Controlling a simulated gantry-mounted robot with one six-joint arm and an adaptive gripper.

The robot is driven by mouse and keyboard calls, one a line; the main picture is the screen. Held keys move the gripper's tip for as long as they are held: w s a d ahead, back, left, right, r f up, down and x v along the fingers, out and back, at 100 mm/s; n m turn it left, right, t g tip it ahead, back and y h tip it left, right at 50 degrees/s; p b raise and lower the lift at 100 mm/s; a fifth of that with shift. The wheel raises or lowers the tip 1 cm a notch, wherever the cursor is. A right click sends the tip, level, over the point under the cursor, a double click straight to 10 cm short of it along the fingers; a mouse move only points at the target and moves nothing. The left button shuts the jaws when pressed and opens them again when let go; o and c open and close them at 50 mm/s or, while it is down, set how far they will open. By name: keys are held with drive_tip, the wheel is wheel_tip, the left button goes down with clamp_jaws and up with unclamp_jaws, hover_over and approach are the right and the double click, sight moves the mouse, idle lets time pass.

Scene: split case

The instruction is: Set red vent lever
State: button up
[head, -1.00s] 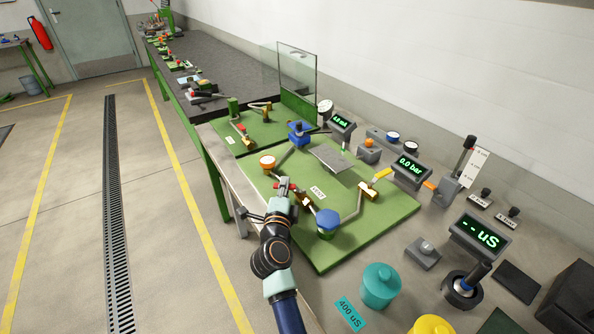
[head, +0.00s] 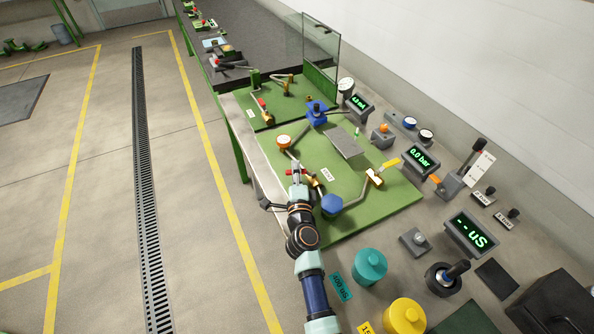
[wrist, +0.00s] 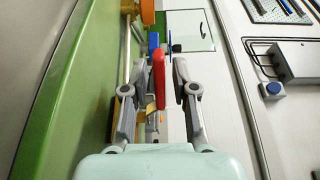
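The red vent lever (wrist: 158,80) stands upright in the wrist view, between the two fingers of my gripper (wrist: 156,85). The fingers are apart and do not look closed on the lever. In the head view my gripper (head: 297,172) is at the near left part of the green board (head: 375,205), beside a brass valve (head: 313,181). The lever is too small and partly covered there to read its angle.
A blue-topped part (head: 331,204) stands just right of my gripper. A yellow-handled valve (head: 376,176), an orange-topped part (head: 284,142) and a grey plate (head: 344,142) are also on the board. A glass screen (head: 322,55) stands behind. Open floor lies to the left.

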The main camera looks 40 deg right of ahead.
idle(0.3)
drive_tip(key=v, duration=1.2)
